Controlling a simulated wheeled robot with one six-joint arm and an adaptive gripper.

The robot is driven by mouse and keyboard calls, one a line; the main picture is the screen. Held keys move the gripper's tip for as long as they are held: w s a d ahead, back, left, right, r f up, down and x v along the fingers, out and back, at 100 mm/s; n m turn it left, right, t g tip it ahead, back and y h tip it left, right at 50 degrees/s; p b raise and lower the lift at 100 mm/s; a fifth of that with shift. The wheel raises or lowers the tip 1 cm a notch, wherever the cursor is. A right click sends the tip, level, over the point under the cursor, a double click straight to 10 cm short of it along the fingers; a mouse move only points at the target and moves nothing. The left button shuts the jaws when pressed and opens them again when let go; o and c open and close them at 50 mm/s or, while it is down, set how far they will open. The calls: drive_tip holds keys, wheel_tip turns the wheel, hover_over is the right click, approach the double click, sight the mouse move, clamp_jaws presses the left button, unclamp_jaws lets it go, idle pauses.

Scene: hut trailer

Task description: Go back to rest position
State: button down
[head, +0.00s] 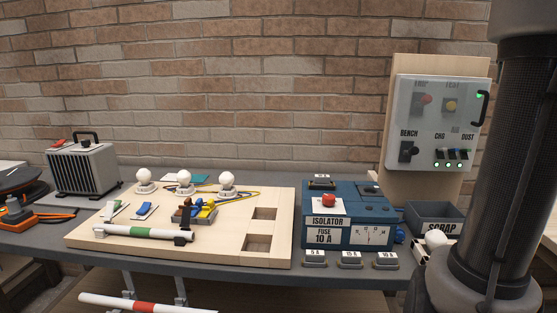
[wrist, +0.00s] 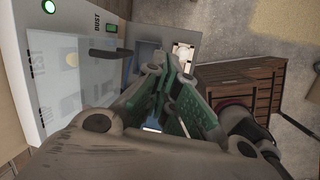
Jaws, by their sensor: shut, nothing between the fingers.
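My gripper (wrist: 168,84) is in the wrist view, in the middle of the picture. Its green-padded fingers are shut with nothing held between them. It is in the air near the panel cabinet (wrist: 65,75), which fills the left of the wrist view. The fingertips are apart from the cabinet. In the head view my gripper does not show; only a dark part of my arm stands at the right edge, covering part of the bench.
In the head view the panel cabinet (head: 436,120) stands on a wooden backboard. The bench holds a wooden board (head: 110,240) with lamps, a blue isolator box (head: 350,212), a scrap bin (head: 436,218) and a heater (head: 84,170). A wooden crate (wrist: 245,95) is right of my gripper.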

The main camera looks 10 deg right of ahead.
drive_tip(key=a+f+m+t+y, duration=0.1)
drive_tip(key=a+f+m+t, duration=0.1)
drive_tip(key=a+f+m, duration=1.15)
drive_tip(key=s+a+f+y, duration=0.1)
drive_tip(key=s+a+f, duration=0.1)
drive_tip(key=a+f, duration=0.3)
drive_tip(key=s+a+f+t+y, duration=0.1)
drive_tip(key=s+a+f, duration=0.2)
drive_tip(key=a, duration=0.6)
drive_tip(key=shift+s+a+f+n, duration=0.3)
drive_tip(key=shift+f+n, duration=0.15)
drive_tip(key=shift+f, duration=0.75)
